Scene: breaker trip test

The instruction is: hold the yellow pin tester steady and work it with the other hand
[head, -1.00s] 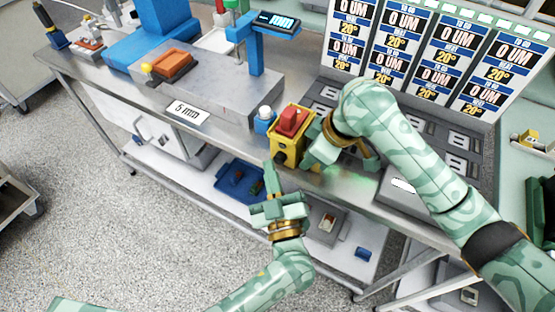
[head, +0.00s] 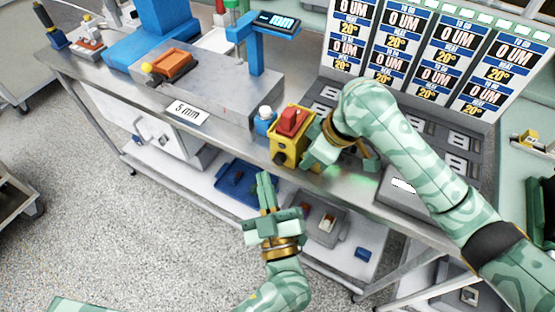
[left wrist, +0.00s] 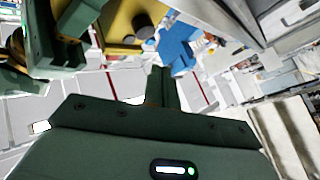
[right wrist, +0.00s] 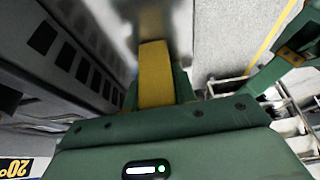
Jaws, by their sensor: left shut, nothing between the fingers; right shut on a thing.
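The yellow pin tester (head: 289,151) with a red block (head: 291,122) on top stands at the front edge of the steel bench in the head view. A dark round knob (head: 279,157) is on its front face. My right gripper (head: 312,158) is shut on the tester from its right side; yellow shows between the fingers in the right wrist view (right wrist: 155,75). My left gripper (head: 265,180) is shut and empty, in front of and below the tester, apart from it. The left wrist view shows the yellow body (left wrist: 118,25) and dark knob (left wrist: 143,24) at the top.
A small blue and white bottle (head: 264,122) stands left of the tester. Grey boxes and sign panels (head: 420,50) stand at right. A blue tray (head: 232,183) is on the lower shelf.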

